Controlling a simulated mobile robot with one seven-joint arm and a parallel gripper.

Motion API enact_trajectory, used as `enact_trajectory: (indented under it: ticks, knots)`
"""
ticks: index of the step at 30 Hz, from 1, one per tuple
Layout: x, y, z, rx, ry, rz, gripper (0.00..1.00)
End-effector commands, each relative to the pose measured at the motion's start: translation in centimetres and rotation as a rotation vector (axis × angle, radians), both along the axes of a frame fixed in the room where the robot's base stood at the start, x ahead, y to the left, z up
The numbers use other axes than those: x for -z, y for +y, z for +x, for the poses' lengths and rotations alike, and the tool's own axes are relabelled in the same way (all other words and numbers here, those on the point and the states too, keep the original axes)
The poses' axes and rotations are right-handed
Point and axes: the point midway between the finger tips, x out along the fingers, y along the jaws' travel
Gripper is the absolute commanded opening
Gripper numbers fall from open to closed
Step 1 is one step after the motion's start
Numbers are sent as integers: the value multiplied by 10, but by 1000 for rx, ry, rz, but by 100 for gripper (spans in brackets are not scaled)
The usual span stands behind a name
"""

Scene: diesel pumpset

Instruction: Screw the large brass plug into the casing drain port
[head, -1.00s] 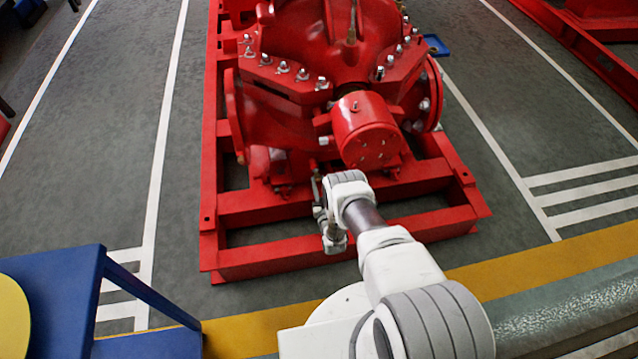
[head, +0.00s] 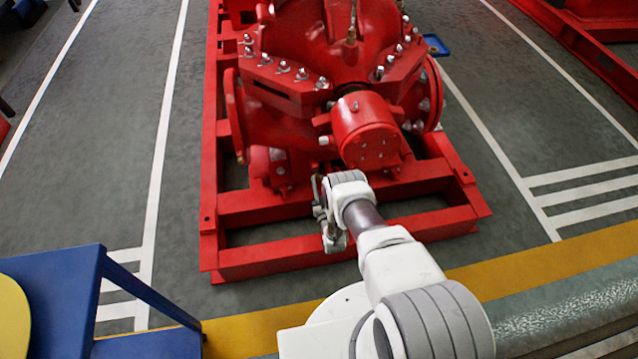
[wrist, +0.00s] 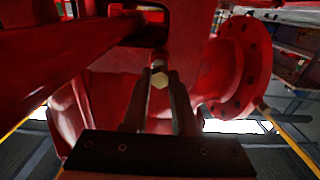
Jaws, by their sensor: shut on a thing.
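The large brass plug (wrist: 159,80) shows in the wrist view as a pale brass hex head between the fingertips of my gripper (wrist: 158,88). My gripper is shut on it. A red part of the pump casing (wrist: 108,88) lies right beyond the plug; I cannot tell whether the plug's thread is in the drain port, as the port is hidden behind it. In the head view my wrist is low at the front of the red pump casing (head: 290,125), and the plug and fingertips are too hidden to make out.
The red base frame (head: 290,262) surrounds the pump's lower front, with a beam close to my wrist. A red bearing housing (head: 368,140) overhangs to the right of my wrist. In the wrist view a red flange (wrist: 243,65) stands to the right. A blue stand (head: 70,300) is at lower left.

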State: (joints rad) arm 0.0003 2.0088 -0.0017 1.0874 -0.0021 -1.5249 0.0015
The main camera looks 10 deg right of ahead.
Motion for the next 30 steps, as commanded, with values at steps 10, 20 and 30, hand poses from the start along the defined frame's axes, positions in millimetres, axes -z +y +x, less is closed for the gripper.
enact_trajectory:
  ticks: [10,20,30]
  knots:
    - [0,0,8,0,-1,0,0]
    - [0,0,15,0,-1,0,0]
    - [0,0,19,0,-1,0,0]
